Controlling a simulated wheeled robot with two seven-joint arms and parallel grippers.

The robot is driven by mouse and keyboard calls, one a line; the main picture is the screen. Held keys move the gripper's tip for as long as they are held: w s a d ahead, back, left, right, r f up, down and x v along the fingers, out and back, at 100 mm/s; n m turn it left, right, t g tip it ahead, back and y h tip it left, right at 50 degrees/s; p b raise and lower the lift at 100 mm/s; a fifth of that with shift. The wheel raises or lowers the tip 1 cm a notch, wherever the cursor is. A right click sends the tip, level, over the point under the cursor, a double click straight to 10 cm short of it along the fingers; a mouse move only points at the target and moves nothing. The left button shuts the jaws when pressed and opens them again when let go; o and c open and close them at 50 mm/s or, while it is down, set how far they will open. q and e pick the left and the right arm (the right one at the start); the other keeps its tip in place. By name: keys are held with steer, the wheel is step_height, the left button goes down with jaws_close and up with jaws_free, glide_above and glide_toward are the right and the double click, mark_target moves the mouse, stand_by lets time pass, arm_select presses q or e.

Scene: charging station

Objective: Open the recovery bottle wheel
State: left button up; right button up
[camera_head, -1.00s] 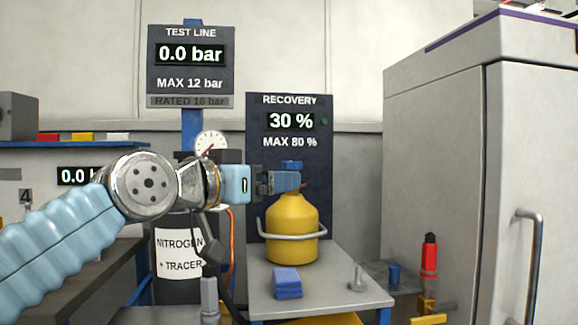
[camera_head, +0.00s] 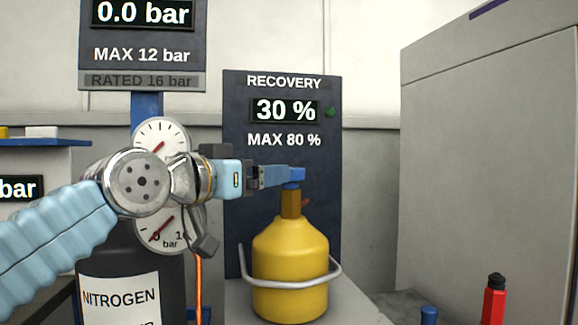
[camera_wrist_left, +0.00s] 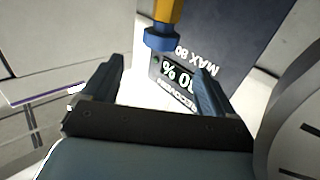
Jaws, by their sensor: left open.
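The yellow recovery bottle (camera_head: 291,262) stands upright with a grey bar handle around it and a brass valve neck (camera_head: 291,203) on top. Its small blue wheel (camera_head: 296,175) sits on top of the neck. My left gripper (camera_head: 276,177) reaches in from the left at wheel height, and its fingers partly overlap the wheel in the head view. In the left wrist view the gripper (camera_wrist_left: 158,66) is open with nothing between its fingers. The blue wheel (camera_wrist_left: 162,39) lies just beyond the fingertips, between their lines and apart from them. My right gripper is not in view.
A recovery panel (camera_head: 283,155) reading 30 % stands behind the bottle. A dark nitrogen cylinder (camera_head: 125,255) with two gauges stands at left, behind my arm. A grey cabinet (camera_head: 500,180) stands at right. A red object (camera_head: 494,300) is at lower right.

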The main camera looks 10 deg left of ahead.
arm_select(q)
steer(key=p+x, duration=0.4)
steer(key=x, duration=0.6)
steer(key=shift+w+r, duration=0.1)
steer(key=shift+r, duration=0.05)
steer(key=shift+w+d, duration=0.15)
steer(key=shift+w, duration=0.2)
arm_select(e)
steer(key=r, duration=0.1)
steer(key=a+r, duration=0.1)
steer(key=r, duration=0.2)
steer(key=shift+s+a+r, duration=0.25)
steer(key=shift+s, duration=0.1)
arm_select(q)
steer(key=c, duration=1)
steer(key=shift+o, duration=0.2)
